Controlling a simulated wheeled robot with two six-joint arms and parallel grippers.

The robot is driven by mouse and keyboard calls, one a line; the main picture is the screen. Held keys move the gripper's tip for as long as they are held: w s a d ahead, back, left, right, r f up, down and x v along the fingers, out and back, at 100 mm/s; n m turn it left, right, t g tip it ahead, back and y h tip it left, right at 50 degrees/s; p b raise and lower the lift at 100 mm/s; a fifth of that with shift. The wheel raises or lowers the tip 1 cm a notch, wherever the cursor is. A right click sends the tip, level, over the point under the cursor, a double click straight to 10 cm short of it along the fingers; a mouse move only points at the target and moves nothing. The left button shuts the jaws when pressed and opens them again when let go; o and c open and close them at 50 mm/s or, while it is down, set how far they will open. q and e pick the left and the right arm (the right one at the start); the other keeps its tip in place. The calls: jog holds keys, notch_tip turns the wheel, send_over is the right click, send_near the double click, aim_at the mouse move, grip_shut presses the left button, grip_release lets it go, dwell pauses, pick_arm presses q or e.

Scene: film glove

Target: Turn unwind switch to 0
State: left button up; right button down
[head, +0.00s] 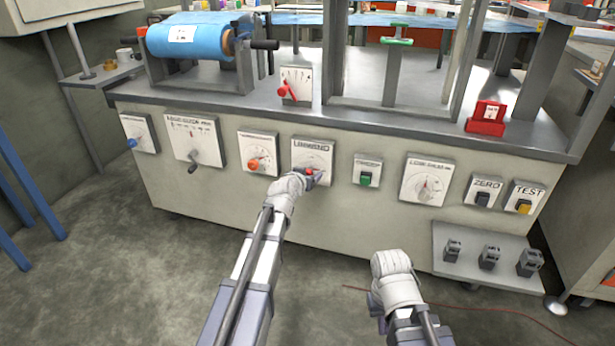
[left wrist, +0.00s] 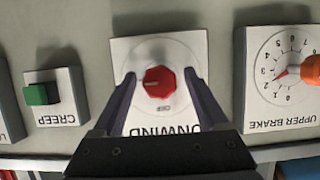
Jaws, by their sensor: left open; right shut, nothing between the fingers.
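The unwind switch is a red round knob (left wrist: 160,82) on a white plate (left wrist: 127,50) labelled UNWIND, upside down in the left wrist view. In the head view the UNWIND plate (head: 325,158) is on the cabinet front, partly covered by my left gripper (head: 311,176). My left gripper (left wrist: 160,77) is open, with one finger on each side of the knob; contact is unclear. My right gripper (head: 391,262) is shut and empty, low in front of the cabinet.
An orange-knobbed UPPER BRAKE dial (left wrist: 283,75) and a green CREEP switch (left wrist: 40,94) flank the unwind plate. ZERO (head: 483,191) and TEST (head: 524,197) switches are further right. A low shelf (head: 470,262) juts out at lower right. The floor in front is mostly clear.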

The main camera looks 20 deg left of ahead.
pick_arm(q)
jog(key=shift+c, duration=0.3)
grip_shut()
dwell(0.4)
jog(key=n+h+b, duration=0.1)
jog(key=n+h, duration=0.1)
jog(key=shift+a+f+n, duration=0.1)
jog(key=shift+n, duration=0.3)
jog(key=n+h+b, duration=0.1)
jog(key=n+h, duration=0.1)
jog(key=n, duration=0.1)
jog(key=shift+f+b, duration=0.1)
jog(key=shift+b, duration=0.3)
jog(key=n+t+h+b, duration=0.1)
jog(key=n+h+b, duration=0.1)
jog(key=n+b, duration=0.1)
jog(key=shift+a+f+n, duration=0.1)
jog(key=shift+f+n, duration=0.05)
jog(key=shift+n, duration=0.45)
jog(key=shift+s+n+t+h+b, duration=0.1)
jog(key=shift+n+t+h+b, duration=0.6)
jog(key=shift+n+b, duration=0.85)
jog(key=shift+r+n, duration=0.2)
jog(key=shift+n, duration=0.05)
